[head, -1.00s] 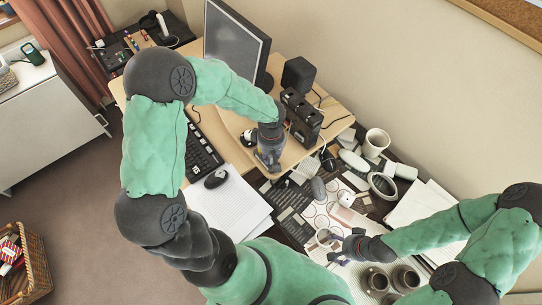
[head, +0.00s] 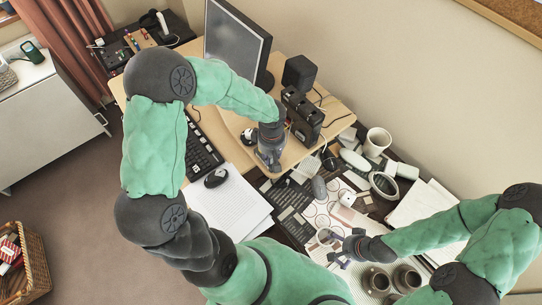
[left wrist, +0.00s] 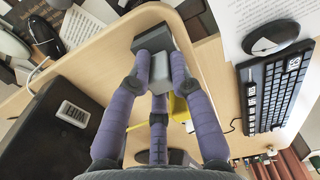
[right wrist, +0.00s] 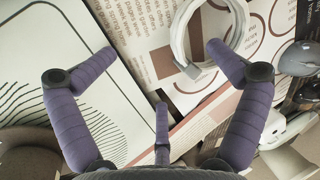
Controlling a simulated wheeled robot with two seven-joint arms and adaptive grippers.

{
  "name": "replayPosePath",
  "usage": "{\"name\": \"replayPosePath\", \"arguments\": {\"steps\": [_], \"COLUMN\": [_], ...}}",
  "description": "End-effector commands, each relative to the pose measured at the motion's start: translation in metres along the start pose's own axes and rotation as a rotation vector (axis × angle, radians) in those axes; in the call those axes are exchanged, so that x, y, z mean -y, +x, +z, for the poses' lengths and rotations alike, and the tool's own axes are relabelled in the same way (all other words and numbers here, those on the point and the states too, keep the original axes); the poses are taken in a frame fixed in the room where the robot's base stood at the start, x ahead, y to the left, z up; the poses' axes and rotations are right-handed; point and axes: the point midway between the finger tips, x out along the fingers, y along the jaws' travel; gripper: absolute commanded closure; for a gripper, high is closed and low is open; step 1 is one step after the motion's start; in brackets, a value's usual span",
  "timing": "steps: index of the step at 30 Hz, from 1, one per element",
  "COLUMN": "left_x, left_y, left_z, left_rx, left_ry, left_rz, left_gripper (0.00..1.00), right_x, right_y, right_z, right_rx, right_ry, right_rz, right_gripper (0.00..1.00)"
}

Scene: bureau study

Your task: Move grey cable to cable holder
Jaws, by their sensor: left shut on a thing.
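The grey cable (right wrist: 182,35) is a pale coiled loop with a small connector, lying on printed papers; it also shows in the head view (head: 326,237). My right gripper (right wrist: 161,50) is open and empty, with its fingers apart above the papers and its right fingertip near the loop. My left gripper (left wrist: 160,58) is shut on a small grey block (left wrist: 160,72) with a darker top, on the wooden desk near its rounded edge. The block looks like the cable holder, but I cannot be sure. In the head view the left gripper (head: 271,160) mostly hides it.
Mugs (head: 376,281), a white cup (head: 377,141) and papers crowd the darker desk around my right gripper.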

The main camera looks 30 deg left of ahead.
Motion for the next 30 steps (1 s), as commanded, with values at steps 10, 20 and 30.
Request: {"name": "replayPosePath", "arguments": {"steps": [10,20,30], "left_x": [0.0,0.0,0.0], "left_y": [0.001,-0.012,-0.06], "left_z": [0.0,-0.001,-0.001], "left_rx": [0.0,-0.002,-0.002], "left_ry": [0.0,-0.002,0.0], "left_rz": [0.0,0.002,0.004], "left_gripper": [0.51,0.51,0.51], "right_x": [-0.001,-0.001,-0.001], "right_y": [0.001,0.001,0.001], "right_z": [-0.001,-0.002,-0.002], "right_rx": [-0.002,-0.003,-0.003], "right_ry": [0.007,0.008,0.007], "right_rz": [0.001,0.001,0.001], "right_gripper": [0.18,0.18,0.18]}}
